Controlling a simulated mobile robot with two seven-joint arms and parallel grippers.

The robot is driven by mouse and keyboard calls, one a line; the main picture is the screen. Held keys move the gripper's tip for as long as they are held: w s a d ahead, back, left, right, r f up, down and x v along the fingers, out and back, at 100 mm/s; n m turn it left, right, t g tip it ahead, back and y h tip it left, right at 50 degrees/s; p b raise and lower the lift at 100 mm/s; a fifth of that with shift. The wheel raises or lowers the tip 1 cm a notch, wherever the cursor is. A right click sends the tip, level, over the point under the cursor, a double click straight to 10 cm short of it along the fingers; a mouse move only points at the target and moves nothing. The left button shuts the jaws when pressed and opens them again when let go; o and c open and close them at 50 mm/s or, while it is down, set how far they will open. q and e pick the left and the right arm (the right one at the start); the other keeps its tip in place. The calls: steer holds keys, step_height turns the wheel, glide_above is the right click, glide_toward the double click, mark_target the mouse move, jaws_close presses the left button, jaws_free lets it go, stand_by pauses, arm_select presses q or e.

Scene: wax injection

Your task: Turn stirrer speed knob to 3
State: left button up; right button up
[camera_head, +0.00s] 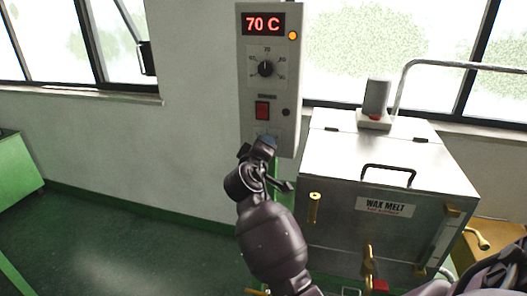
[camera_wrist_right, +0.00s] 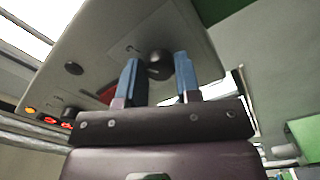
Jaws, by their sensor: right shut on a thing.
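The grey control box (camera_head: 270,85) hangs on the wall, its display (camera_head: 263,24) lit "70 C". The dark round stirrer knob (camera_wrist_right: 159,64) is low on the box face in the right wrist view. My right gripper (camera_wrist_right: 157,68) has its blue fingers on either side of that knob and is shut on it. In the head view, my right gripper (camera_head: 267,142) is at the box's lower end and hides the knob. The knob's pointer and scale numbers cannot be read. My left gripper is not in view.
A black temperature dial (camera_head: 265,69) and a red switch (camera_head: 262,110) sit higher on the box. The metal wax melt tank (camera_head: 385,180), with a black lid handle (camera_head: 388,170) and brass fittings, stands close to the right. The floor at left is free.

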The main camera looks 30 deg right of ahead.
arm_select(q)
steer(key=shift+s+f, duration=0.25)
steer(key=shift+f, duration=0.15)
arm_select(e)
steer(key=shift+f+m, duration=0.1)
steer(key=shift+m, duration=0.3)
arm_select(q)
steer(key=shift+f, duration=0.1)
arm_select(e)
steer(key=o, duration=0.9)
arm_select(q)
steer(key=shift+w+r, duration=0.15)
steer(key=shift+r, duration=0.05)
arm_select(e)
steer(key=shift+o, duration=0.2)
